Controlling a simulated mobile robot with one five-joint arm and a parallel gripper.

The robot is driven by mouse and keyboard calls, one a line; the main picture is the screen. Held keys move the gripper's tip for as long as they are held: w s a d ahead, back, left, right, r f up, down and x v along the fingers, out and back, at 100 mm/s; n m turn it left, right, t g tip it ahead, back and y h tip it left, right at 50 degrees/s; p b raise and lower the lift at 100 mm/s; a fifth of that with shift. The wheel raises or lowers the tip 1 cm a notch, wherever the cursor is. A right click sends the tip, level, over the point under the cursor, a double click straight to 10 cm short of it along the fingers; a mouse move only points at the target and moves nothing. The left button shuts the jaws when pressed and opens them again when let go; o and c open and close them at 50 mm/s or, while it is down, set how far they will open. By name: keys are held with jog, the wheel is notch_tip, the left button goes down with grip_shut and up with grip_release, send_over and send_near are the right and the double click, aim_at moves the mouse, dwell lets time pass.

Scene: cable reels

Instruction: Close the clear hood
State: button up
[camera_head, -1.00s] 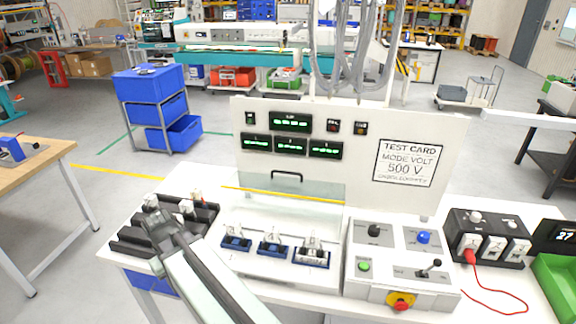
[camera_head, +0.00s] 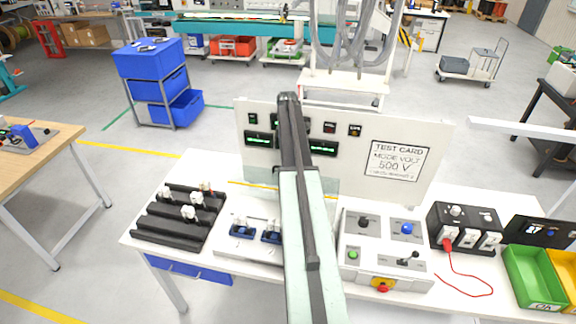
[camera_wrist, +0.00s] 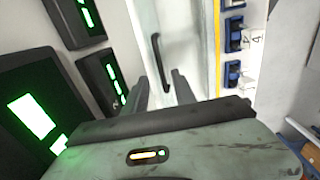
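The clear hood (camera_wrist: 190,35) is a see-through panel with a yellow edge strip (camera_wrist: 217,45) and a black bar handle (camera_wrist: 160,62). In the head view, a bit of the hood (camera_head: 332,187) shows right of my arm, raised against the upright display panel, with blue sockets (camera_head: 242,231) uncovered in front of it. My gripper (camera_wrist: 161,86) is open in the wrist view. Its two fingers point at the handle, whose near end appears between them; contact cannot be told. In the head view my arm hides the handle and part of the sockets.
The display panel (camera_head: 398,135) stands behind the hood. A control box (camera_head: 385,262) with knobs and a red button is right of the sockets. A black rack (camera_head: 170,226) with white plugs is at left. A black box (camera_head: 465,228) with a red lead and a green bin (camera_head: 535,280) are farther right.

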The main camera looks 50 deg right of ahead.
notch_tip(320, 180, down, 7)
jog(key=b, duration=0.5)
jog(key=shift+w+r, duration=0.1)
jog(key=shift+r, duration=0.25)
grip_shut()
dwell(0.7)
